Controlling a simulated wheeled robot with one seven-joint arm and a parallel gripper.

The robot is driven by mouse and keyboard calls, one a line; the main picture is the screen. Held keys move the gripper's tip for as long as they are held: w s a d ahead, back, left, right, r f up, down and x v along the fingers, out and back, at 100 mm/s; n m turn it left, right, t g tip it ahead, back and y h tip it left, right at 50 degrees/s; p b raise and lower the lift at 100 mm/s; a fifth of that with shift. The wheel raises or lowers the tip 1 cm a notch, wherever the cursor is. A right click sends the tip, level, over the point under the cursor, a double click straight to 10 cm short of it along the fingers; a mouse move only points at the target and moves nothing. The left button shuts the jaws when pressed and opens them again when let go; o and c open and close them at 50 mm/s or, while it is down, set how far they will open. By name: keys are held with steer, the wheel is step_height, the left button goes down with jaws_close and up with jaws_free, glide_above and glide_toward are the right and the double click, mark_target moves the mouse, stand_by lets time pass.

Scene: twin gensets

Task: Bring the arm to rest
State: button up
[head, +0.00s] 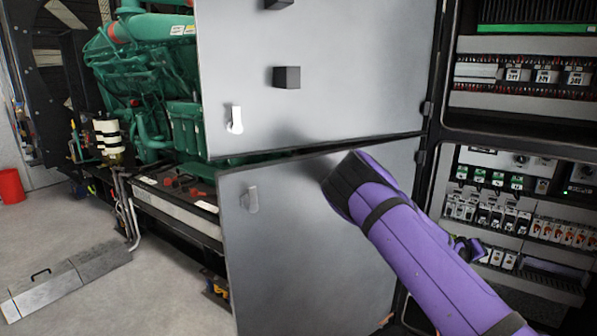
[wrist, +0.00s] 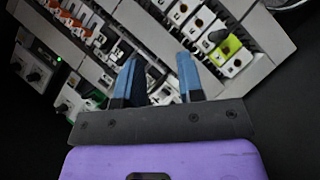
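My purple arm (head: 412,240) reaches in from the lower right of the head view, across the lower grey cabinet door (head: 300,245). Beyond the fingers are rows of breakers and terminals (wrist: 205,28). I cannot tell whether the fingertips touch them.
The upper grey door (head: 330,90) and the lower one stand open beside the electrical cabinet (head: 515,215). A green genset engine (head: 150,75) is behind them.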

steer(key=s+a+r+m+g+y, duration=0.1)
steer(key=s+a+r+y, duration=0.7)
steer(key=r, duration=0.3)
steer(key=s+a+r+m+y, duration=0.1)
steer(key=s+a+r+y, duration=0.4)
steer(key=s+a+r, duration=0.45)
steer(key=s+a+r+n, duration=0.1)
steer(key=s+r, duration=0.3)
steer(key=s, duration=0.4)
steer(key=s+a+r+n, duration=0.1)
steer(key=s+a+r, duration=0.2)
steer(key=s+r, duration=0.2)
steer(key=s+a+r+n, duration=0.1)
steer(key=s+r, duration=0.3)
steer(key=s, duration=0.7)
steer(key=shift+s+a+r+h, duration=0.25)
steer(key=shift+a+r+h, duration=0.15)
steer(key=shift+a, duration=0.35)
